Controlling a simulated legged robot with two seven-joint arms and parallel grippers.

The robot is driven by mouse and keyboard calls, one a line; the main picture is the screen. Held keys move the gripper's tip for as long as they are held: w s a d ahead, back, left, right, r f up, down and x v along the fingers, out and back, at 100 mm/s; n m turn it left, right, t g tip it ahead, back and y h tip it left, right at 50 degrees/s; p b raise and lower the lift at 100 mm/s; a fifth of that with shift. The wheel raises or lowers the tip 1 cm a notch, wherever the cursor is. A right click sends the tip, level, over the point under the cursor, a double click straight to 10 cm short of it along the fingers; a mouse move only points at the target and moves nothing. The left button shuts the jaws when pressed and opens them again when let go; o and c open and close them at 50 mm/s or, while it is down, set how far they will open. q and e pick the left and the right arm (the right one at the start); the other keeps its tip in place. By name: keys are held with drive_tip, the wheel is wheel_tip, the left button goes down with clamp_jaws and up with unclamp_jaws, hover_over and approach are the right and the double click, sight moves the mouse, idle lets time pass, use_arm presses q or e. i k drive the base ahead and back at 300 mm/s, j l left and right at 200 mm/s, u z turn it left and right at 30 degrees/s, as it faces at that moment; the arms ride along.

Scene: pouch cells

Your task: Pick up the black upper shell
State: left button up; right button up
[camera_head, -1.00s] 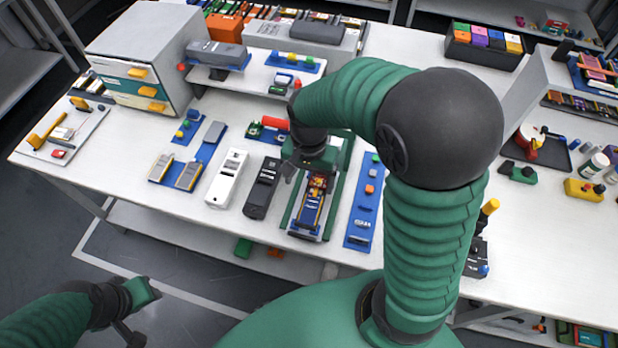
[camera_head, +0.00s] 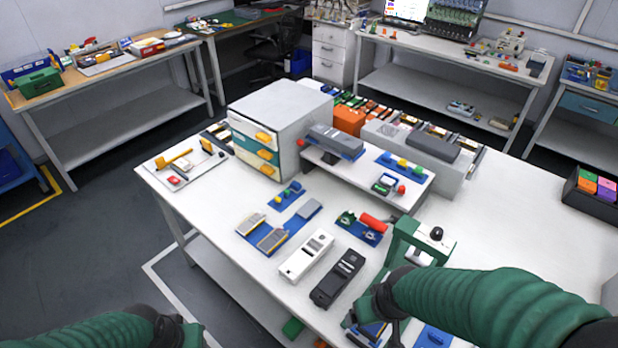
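The black upper shell (camera_head: 338,278) lies flat on the white table, near its front edge, just right of a similar white shell (camera_head: 306,255). It is fully visible and nothing holds it. My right gripper (camera_head: 372,322) is just right of the black shell's near end, over the green press-like fixture (camera_head: 408,228); I cannot tell its opening or its height above the table. My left gripper (camera_head: 190,335) is at the bottom edge, away from the table and mostly cut off; its opening is unclear.
Blue trays with grey parts (camera_head: 264,236) lie left of the shells. A blue tray with a red cylinder (camera_head: 364,226) lies behind the black shell. A raised shelf (camera_head: 362,165) and a drawer cabinet (camera_head: 275,125) stand farther back. The green fixture stands close on the right.

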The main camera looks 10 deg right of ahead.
sight(336, 280)
drive_tip(key=z, duration=1.15)
drive_tip(key=u, duration=0.4)
drive_tip(key=i+j+u, duration=0.1)
drive_tip(key=u, duration=0.3)
drive_tip(key=i+j+u, duration=0.1)
drive_tip(key=u, duration=0.3)
drive_tip(key=i+j+u, duration=0.15)
drive_tip(key=u, duration=0.25)
